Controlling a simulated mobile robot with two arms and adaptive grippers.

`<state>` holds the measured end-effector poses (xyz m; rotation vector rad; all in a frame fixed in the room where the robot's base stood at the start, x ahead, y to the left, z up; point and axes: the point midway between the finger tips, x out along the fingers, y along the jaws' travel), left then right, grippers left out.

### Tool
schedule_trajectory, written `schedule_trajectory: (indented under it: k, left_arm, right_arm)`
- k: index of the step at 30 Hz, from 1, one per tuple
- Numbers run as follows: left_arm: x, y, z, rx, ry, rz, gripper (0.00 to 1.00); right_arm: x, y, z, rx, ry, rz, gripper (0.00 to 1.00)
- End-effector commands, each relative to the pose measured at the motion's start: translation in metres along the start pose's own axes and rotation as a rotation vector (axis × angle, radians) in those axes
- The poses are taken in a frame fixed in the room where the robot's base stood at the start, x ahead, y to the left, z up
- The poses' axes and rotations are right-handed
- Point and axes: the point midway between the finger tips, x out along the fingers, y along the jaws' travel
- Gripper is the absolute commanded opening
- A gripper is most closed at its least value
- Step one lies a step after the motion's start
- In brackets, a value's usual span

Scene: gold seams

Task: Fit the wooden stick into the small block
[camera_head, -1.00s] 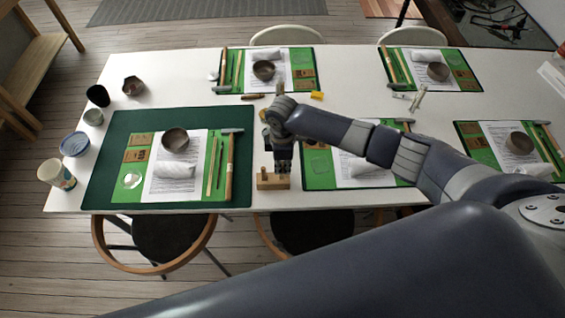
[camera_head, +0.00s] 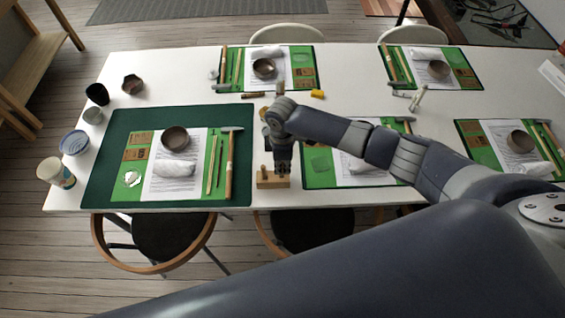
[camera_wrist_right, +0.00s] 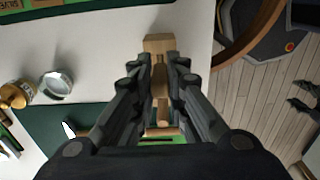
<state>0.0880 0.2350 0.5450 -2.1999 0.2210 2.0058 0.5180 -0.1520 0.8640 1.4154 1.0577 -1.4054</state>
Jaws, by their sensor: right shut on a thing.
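The small wooden block (camera_head: 270,182) stands near the front edge of the white table, right of the large green mat. My right gripper (camera_head: 283,168) points down just above its right part. In the right wrist view the block (camera_wrist_right: 158,43) shows just beyond the fingertips of my right gripper (camera_wrist_right: 158,76). The gripper is shut on the slim wooden stick (camera_wrist_right: 161,103), which lies between the fingers. The fingers hide where stick and block meet, so I cannot tell whether the stick is in the block. My left gripper is not in view.
The large green mat (camera_head: 103,170) holds a bowl (camera_head: 175,139), a white roll and a hammer (camera_head: 229,165). Several other place settings fill the table. A black-seated chair (camera_head: 165,240) stands at the front edge. A narrow white strip of table is bare around the block.

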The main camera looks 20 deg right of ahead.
Motion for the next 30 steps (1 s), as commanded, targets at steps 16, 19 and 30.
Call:
schedule_trajectory:
  k: [16, 19, 30]
  left_arm:
    - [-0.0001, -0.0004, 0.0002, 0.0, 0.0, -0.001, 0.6]
    - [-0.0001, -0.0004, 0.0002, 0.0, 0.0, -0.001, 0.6]
    - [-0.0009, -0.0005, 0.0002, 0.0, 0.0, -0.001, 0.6]
  right_arm:
    - [0.0006, 0.0, 0.0002, 0.0, -0.001, 0.0, 0.37]
    - [0.0006, 0.0, 0.0003, 0.0, -0.001, 0.0, 0.37]
    - [-0.0003, 0.0001, 0.0004, 0.001, -0.001, 0.0, 0.37]
